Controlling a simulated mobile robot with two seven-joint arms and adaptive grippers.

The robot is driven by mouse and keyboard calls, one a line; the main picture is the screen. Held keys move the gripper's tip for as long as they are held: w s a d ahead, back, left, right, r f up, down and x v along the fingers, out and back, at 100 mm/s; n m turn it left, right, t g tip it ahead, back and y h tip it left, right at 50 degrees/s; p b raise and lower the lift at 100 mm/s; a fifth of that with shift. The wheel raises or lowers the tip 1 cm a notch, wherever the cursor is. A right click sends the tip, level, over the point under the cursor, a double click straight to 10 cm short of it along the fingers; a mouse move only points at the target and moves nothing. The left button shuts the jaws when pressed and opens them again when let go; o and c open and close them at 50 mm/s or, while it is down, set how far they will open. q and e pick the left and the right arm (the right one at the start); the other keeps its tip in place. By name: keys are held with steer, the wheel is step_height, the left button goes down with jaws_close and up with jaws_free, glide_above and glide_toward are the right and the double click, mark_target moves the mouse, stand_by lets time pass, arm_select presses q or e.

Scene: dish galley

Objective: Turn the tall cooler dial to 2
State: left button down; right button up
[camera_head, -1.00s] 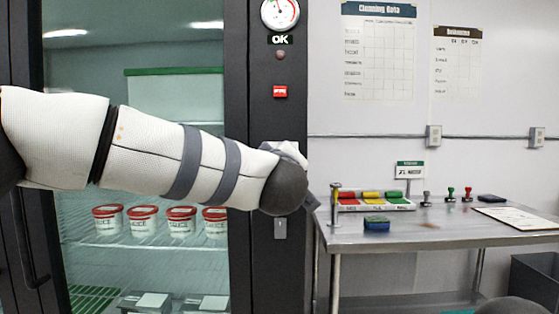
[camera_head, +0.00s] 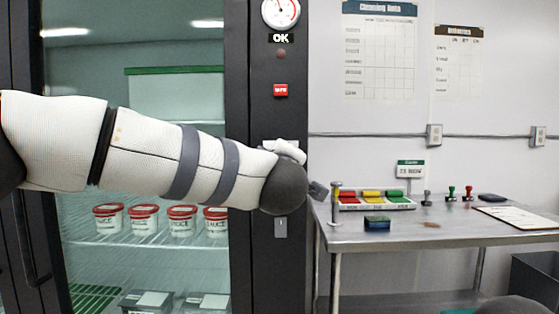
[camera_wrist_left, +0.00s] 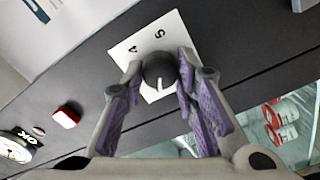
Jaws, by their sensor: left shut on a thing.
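The cooler dial (camera_wrist_left: 160,70) is a dark round knob with a white pointer line, on a white plate (camera_wrist_left: 128,48) on the cooler's black frame. The digits 5 and 4 show on the plate; other marks are hidden by the fingers and knob. In the left wrist view my left gripper (camera_wrist_left: 160,68) is shut on the dial, one finger on each side. The white pointer line points toward the gripper's palm. In the head view the dial is hidden behind my left arm. The tall cooler (camera_head: 264,120) has a glass door. My right gripper is not in view.
A round gauge (camera_head: 281,11), an OK label and a red button (camera_head: 281,90) are above my wrist on the frame. Sauce tubs (camera_head: 144,217) stand behind the glass. A steel table (camera_head: 450,232) with stamps and coloured blocks stands close at the right.

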arm_select(q)
steer(key=c, duration=1.3)
jaws_free()
steer(key=s, duration=1.2)
